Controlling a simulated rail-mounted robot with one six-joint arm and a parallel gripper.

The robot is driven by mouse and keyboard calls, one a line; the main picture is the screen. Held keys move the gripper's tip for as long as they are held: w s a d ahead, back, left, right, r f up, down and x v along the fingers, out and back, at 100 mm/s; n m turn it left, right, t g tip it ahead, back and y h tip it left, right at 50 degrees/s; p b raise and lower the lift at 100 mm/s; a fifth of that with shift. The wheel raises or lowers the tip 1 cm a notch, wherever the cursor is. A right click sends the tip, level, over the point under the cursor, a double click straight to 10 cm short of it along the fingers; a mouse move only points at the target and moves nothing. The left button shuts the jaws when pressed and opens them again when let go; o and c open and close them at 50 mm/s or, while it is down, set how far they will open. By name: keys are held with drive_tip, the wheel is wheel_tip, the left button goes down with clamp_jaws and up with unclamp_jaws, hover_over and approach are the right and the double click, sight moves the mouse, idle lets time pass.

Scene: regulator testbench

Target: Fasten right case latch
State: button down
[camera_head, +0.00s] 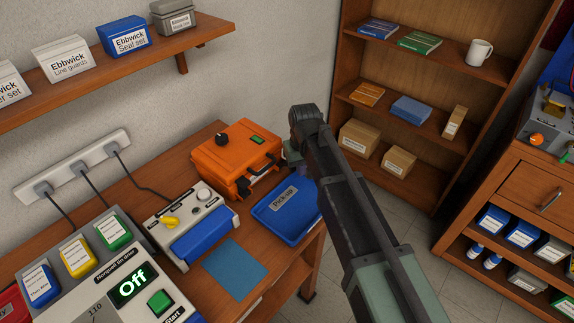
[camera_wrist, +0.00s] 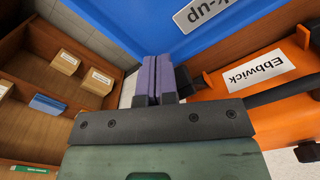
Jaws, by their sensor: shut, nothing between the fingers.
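The orange case (camera_head: 232,160) stands closed on the bench in the head view. Its front, with a white Ebbwick label (camera_wrist: 244,74), fills the right of the wrist view. A dark latch piece (camera_wrist: 188,80) sits at the case end nearest my fingers; I take it for the right latch. Whether it is fastened I cannot tell. My gripper (camera_wrist: 152,78) is shut and empty, its purple-grey fingers together just beside this latch piece; contact is unclear. In the head view my gripper (camera_head: 292,152) is at the case's right end, partly hidden by my arm.
A blue Pick-up tray (camera_head: 286,212) lies in front of the case, close to the gripper. A grey device with a yellow knob (camera_head: 184,222) stands left of the tray. A shelf unit (camera_head: 420,100) stands beyond the bench, with floor between.

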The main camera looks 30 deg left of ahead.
sight(301, 184)
drive_tip(key=shift+f+b, duration=2.2)
drive_tip(key=shift+b, duration=0.05)
